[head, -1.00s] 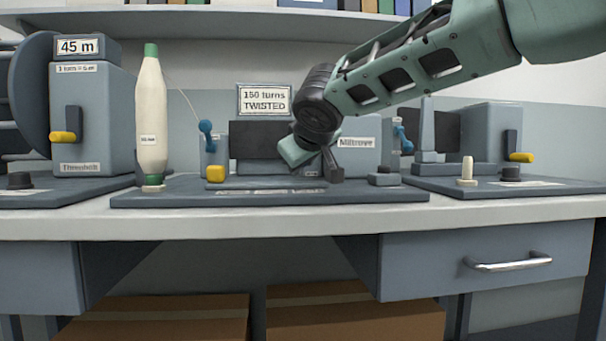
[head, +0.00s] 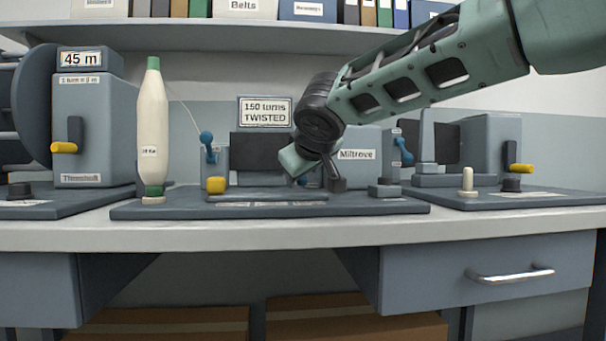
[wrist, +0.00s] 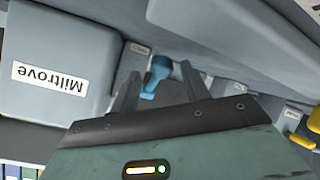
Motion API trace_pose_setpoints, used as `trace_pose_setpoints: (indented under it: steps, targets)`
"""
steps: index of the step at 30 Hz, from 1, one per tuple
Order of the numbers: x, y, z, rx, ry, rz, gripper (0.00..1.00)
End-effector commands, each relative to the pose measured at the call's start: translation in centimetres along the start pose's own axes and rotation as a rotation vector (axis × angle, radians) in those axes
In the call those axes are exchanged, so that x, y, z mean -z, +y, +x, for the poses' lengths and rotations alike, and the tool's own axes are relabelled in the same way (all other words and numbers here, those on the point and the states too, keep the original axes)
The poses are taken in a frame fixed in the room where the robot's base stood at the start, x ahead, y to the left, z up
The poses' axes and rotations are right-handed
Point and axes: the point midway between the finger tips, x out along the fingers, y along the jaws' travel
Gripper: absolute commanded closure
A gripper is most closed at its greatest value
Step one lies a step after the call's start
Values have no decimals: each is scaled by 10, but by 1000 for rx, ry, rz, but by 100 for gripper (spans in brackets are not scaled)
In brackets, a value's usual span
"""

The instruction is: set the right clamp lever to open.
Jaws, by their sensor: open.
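In the wrist view, which is upside down, a blue clamp lever (wrist: 158,72) sits between the two fingers of my gripper (wrist: 160,82), closer to the left finger. The fingers are apart; I cannot tell whether either touches it. The Miltrove box also shows in the wrist view (wrist: 60,50). The middle station's left blue lever (head: 208,147) stands upright beyond a yellow knob (head: 215,185).
A white bobbin (head: 152,125) stands at the plate's left end. A sign reading 150 turns TWISTED (head: 265,112) stands behind. A shelf (head: 200,28) runs above. The bench's front strip (head: 300,232) is clear.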

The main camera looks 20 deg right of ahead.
Motion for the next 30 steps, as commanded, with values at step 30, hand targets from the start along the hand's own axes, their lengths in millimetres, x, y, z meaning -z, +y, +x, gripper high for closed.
trace_pose_setpoints:
  steps: [30]
  targets:
    - [0,0,-164,-1,-1,0,54]
